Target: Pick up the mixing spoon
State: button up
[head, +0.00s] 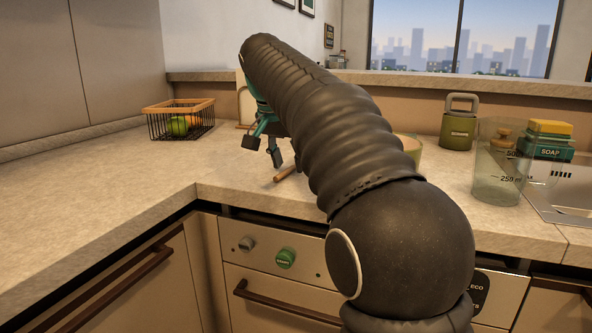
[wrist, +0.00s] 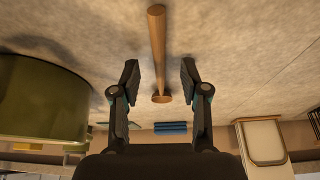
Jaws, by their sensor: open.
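The mixing spoon (wrist: 158,50) is a wooden, light-brown stick shape lying on the stone-like counter. In the head view only a short piece of the spoon (head: 285,174) shows beside my arm, which hides the rest. My gripper (wrist: 160,76) is open, with one finger on each side of the spoon and gaps to both. In the head view my gripper (head: 263,150) points down close to the counter. I cannot tell its exact height.
A green round container (wrist: 40,100) stands left in the wrist view. A wire basket with fruit (head: 180,120) stands at the back left.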

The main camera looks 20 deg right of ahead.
jog(key=shift+d+f, duration=0.1)
jog(key=shift+f, duration=0.15)
grip_shut()
jog(key=shift+r, duration=0.1)
